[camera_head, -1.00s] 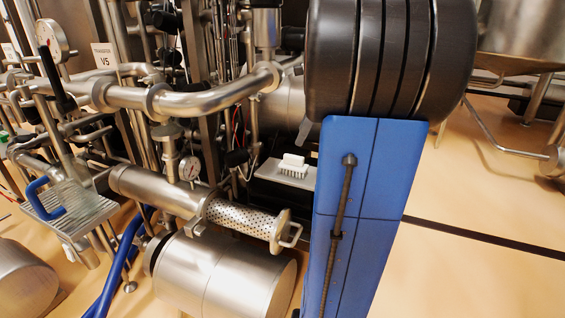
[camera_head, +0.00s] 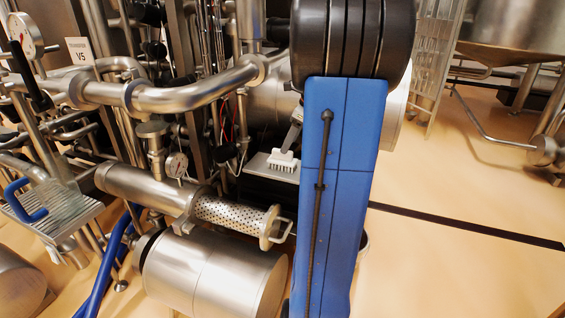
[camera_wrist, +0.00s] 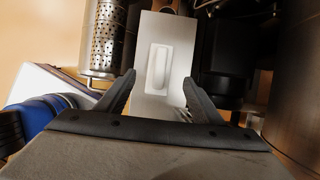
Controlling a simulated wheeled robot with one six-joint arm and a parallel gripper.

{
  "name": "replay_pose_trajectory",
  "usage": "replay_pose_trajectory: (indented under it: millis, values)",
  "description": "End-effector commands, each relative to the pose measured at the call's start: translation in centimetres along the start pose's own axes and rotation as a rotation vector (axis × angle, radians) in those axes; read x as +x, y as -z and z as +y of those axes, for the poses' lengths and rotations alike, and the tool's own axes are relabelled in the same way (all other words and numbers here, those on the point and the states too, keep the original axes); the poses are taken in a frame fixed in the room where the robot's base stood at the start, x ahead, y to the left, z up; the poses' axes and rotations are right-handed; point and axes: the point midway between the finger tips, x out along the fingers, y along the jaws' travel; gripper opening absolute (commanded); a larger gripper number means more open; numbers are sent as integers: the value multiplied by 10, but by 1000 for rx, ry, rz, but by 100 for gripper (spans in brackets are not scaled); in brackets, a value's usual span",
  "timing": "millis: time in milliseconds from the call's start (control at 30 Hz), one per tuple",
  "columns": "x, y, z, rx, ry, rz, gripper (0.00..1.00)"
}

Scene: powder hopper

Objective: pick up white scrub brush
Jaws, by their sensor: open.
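The white scrub brush (camera_head: 283,160) lies bristles down on a small grey metal shelf (camera_head: 257,163) in the head view, just left of my blue arm. The wrist view shows the brush (camera_wrist: 159,67) from above, a white oblong on the pale plate (camera_wrist: 150,28). My gripper (camera_wrist: 158,82) is open in the wrist view. Its two dark fingers stand on either side of the plate, and the brush lies between and a little beyond their tips. No contact with the brush shows. In the head view my arm hides most of the gripper; a grey part shows just above the brush.
A perforated metal cylinder (camera_head: 232,215) with a handle sits below the shelf, and it also shows left of the plate in the wrist view (camera_wrist: 105,38). A dark cylinder (camera_wrist: 225,88) stands close to the right finger. Pipes (camera_head: 185,97) crowd the left. Open floor lies right.

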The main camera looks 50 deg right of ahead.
Motion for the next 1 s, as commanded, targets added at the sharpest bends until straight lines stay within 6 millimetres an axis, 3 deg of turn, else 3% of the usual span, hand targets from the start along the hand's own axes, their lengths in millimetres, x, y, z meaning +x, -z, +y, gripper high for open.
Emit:
replay_pose_trajectory:
  millis: [100, 367, 700, 1000]
  values:
    - [14, 0, 0, -1, -1, 0, 61]
    - [30, -1, 0, -1, -2, 1, 61]
    - [71, -3, 1, -2, -1, 0, 61]
    - [74, -3, 0, -2, 1, 0, 61]
